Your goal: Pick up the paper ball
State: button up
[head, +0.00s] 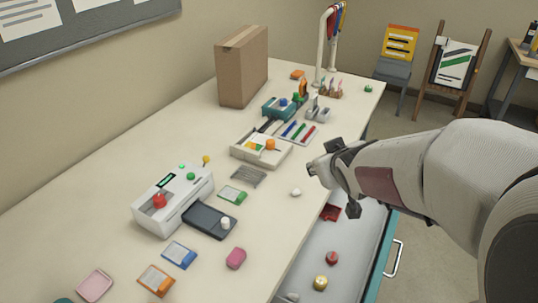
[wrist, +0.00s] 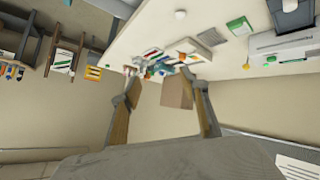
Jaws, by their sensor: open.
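The paper ball (head: 296,192) is a small white crumpled lump on the tabletop, near the table's edge above the open drawer. In the wrist view a small white lump, likely the paper ball (wrist: 181,14), shows at the top edge. My gripper (head: 338,178) is to the right of the ball in the head view, apart from it. In the wrist view my gripper (wrist: 163,108) has its two fingers spread wide with nothing between them. The ball is not between the fingers.
The open drawer (head: 325,240) holds a red knob-like thing, a yellow one and a red piece. A cardboard box (head: 242,66) stands behind.

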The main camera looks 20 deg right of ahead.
jog(key=w+d+f+n+t+y, duration=0.25)
jog(key=w+f, duration=0.35)
jog(key=w, duration=0.3)
jog(key=t+y, duration=0.4)
jog(key=y, duration=0.2)
send_over(313, 209)
jog(key=f, duration=1)
jog(key=shift+d+f, duration=0.3)
jog(key=shift+f, duration=0.05)
jog(key=shift+s+f+y, duration=0.2)
jog(key=shift+s+y, duration=0.05)
jog(key=shift+s, duration=0.25)
jog(key=shift+f, duration=0.15)
jog(key=shift+f, duration=3.75)
jog(key=shift+w+a+f, duration=0.15)
jog(key=shift+w+a, duration=0.1)
jog(key=shift+w, duration=0.35)
